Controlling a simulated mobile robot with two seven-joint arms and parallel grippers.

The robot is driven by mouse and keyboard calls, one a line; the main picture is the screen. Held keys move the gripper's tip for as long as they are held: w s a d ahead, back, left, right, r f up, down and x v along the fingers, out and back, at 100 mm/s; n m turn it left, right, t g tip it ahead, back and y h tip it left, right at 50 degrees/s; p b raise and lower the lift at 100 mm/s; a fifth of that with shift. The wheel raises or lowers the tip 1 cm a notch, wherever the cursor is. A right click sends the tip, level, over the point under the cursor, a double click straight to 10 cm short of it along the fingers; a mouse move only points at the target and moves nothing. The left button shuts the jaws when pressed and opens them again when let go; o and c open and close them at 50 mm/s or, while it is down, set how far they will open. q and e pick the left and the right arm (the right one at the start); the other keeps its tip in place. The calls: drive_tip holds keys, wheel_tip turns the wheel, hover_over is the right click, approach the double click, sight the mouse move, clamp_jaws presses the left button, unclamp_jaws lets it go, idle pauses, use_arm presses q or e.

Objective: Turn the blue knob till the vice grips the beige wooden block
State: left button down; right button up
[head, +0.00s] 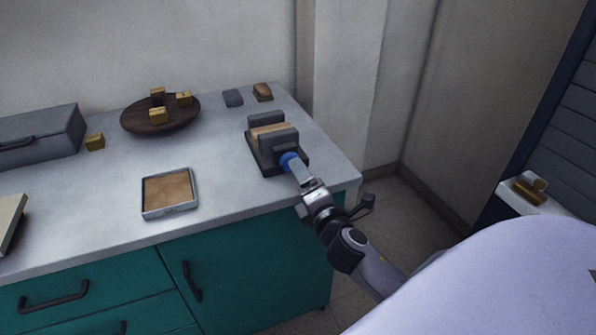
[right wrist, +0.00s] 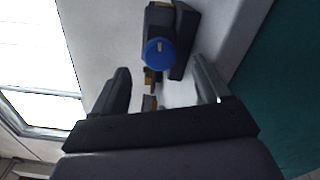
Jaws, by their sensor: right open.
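The dark grey vice (head: 263,160) stands on the countertop near its right end. The beige wooden block (head: 271,133) sits between its two jaws; whether both jaws touch it I cannot tell. The blue knob (head: 289,160) is on the vice's near side. My right gripper (head: 297,172) is at the knob in the head view. In the right wrist view the blue knob (right wrist: 160,53) lies ahead of my open right gripper (right wrist: 165,85), roughly between the lines of its fingers, with nothing held. My left gripper is not in view.
On the grey countertop (head: 110,205) are a metal tray (head: 148,212), a round dark wooden board (head: 133,122) with several small blocks, a grey box (head: 60,135) and a loose block (head: 95,142). Behind the vice lie a grey piece (head: 233,97) and a brown one (head: 262,91).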

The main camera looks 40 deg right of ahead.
drive_tip(key=shift+s+a, duration=0.15)
drive_tip(key=shift+s, duration=0.55)
